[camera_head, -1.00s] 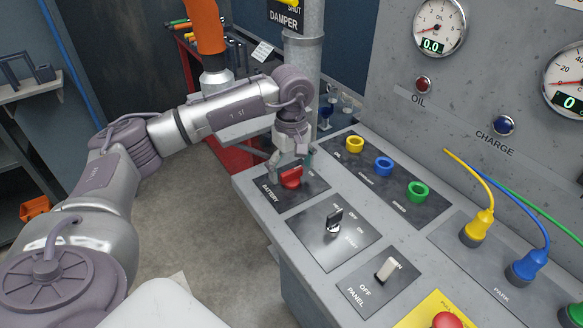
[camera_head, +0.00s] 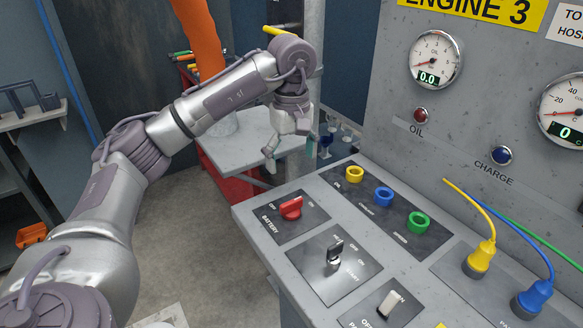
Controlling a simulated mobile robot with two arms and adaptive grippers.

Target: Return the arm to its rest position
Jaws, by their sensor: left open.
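My left arm comes in from the left, and its gripper (camera_head: 289,160) hangs above the far left corner of the control panel (camera_head: 247,220). The gripper points down, its fingers are apart, and nothing is between them. The red battery switch (camera_head: 291,208) is below the gripper, clear of it. My right gripper is not in view.
The panel also carries a key switch (camera_head: 334,254), a white toggle (camera_head: 391,304), and yellow (camera_head: 355,174), blue (camera_head: 383,196) and green (camera_head: 418,222) sockets. Yellow (camera_head: 480,260) and blue (camera_head: 533,298) plugs stand at the right. An orange pipe (camera_head: 199,40) rises behind my arm.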

